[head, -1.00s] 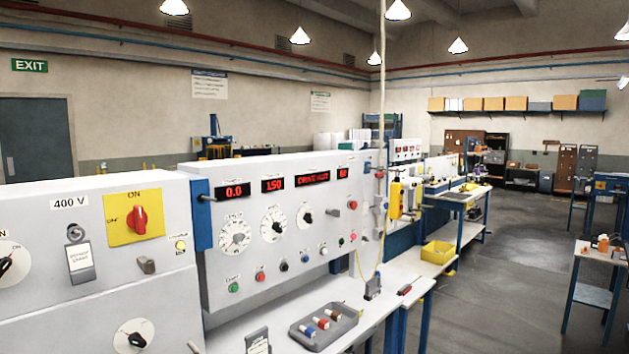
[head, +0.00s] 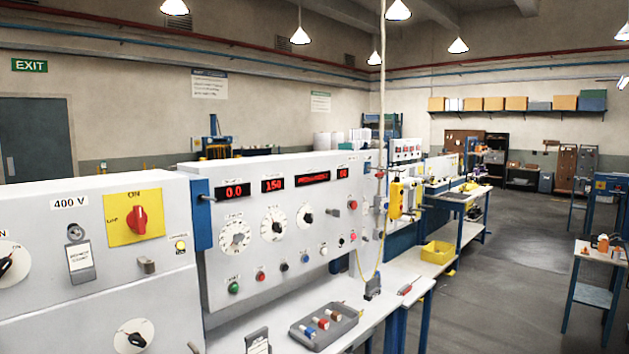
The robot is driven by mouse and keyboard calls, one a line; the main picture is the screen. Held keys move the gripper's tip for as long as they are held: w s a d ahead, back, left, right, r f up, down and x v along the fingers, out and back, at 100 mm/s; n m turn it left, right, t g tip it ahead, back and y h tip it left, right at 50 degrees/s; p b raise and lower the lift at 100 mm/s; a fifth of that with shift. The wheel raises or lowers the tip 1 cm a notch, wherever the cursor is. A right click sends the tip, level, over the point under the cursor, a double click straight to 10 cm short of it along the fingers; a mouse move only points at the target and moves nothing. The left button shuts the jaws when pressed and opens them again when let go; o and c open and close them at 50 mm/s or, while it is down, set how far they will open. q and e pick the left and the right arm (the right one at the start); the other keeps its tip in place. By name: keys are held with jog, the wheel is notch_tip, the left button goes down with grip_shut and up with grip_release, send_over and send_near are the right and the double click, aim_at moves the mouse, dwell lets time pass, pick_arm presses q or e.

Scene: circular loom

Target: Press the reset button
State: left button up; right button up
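The grey-white control panel (head: 270,225) stands at the middle left. A row of small push buttons runs along its lower part: a green button (head: 234,287), a red button (head: 260,276), a dark button (head: 284,267), a blue button (head: 305,258) and a pale one (head: 324,250). A larger red button (head: 353,205) sits higher at the right end. Their labels are too small to read, so I cannot tell which is the reset button. Red lit displays (head: 312,179) sit above several dials. Neither of my grippers is in view.
A cabinet with a red rotary switch (head: 138,218) on a yellow plate stands at the left. A grey tray (head: 324,327) with coloured plugs lies on the bench below the panel. A cord hangs in front of the panel's right end.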

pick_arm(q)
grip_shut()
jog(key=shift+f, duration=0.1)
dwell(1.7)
